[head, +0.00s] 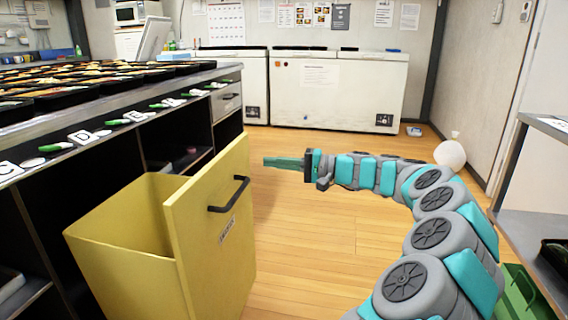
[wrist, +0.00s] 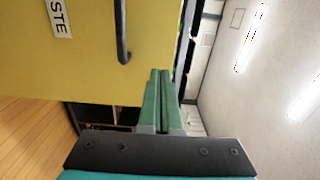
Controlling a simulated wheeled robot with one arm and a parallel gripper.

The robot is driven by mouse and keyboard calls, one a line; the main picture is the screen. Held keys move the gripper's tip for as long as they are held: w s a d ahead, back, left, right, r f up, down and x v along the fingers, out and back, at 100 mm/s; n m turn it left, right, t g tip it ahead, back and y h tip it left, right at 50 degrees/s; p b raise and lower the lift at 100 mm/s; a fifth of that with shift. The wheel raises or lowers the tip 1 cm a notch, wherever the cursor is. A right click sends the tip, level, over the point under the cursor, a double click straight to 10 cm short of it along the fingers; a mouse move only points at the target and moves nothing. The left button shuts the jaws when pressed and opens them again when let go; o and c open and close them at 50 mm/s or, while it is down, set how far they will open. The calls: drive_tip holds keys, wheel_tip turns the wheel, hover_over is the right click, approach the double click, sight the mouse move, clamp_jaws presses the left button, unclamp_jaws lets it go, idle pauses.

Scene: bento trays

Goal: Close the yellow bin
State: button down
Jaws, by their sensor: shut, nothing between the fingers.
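The yellow bin (head: 120,236) is pulled out from under the counter on the left in the head view, and its open top shows. Its front panel (head: 212,240) carries a black handle (head: 229,195) and a small label (head: 227,229). My gripper (head: 268,162) is shut and empty, in front of the panel and just right of its upper edge. In the wrist view the green fingers (wrist: 158,85) lie together, with the yellow panel (wrist: 90,65) and the black handle (wrist: 121,32) beyond them. I cannot tell whether the fingertips touch the panel.
The counter (head: 110,105) holds several black bento trays, with dark shelves below. White chest freezers (head: 340,88) stand at the back. The wooden floor (head: 300,235) is clear between the bin and my arm. A green crate (head: 520,298) sits at the lower right.

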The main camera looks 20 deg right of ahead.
sight(232, 158)
drive_tip(key=x, duration=0.8)
drive_tip(key=shift+w+a, duration=0.2)
drive_tip(key=shift+a, duration=0.15)
